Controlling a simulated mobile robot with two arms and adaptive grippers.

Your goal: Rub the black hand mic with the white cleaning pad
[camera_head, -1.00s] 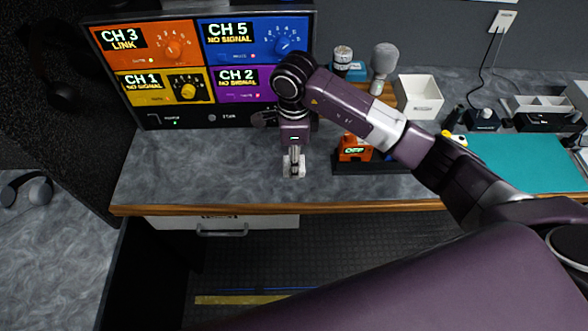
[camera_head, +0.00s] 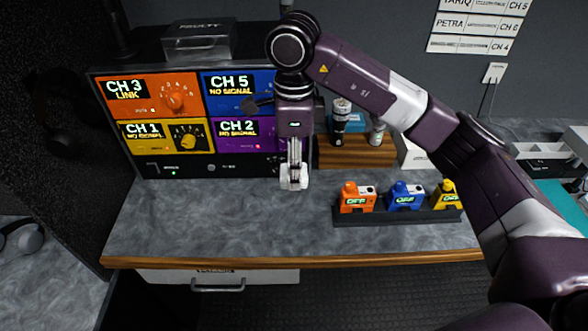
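My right gripper (camera_head: 294,180) hangs straight down over the grey counter, in front of the channel monitors. Its fingers are close together on a small white block that looks like the white cleaning pad (camera_head: 286,181). The fingers hide part of the pad. The black hand mic (camera_head: 339,127), dark with a silver head, stands upright in the wooden rack (camera_head: 352,154) at the back, right of my gripper and apart from it. A second mic with a grey head (camera_head: 377,130) stands beside it, partly hidden by my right arm. My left gripper is not in view.
A white bin (camera_head: 412,155) is partly behind my arm. The counter's left half (camera_head: 190,215) is clear.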

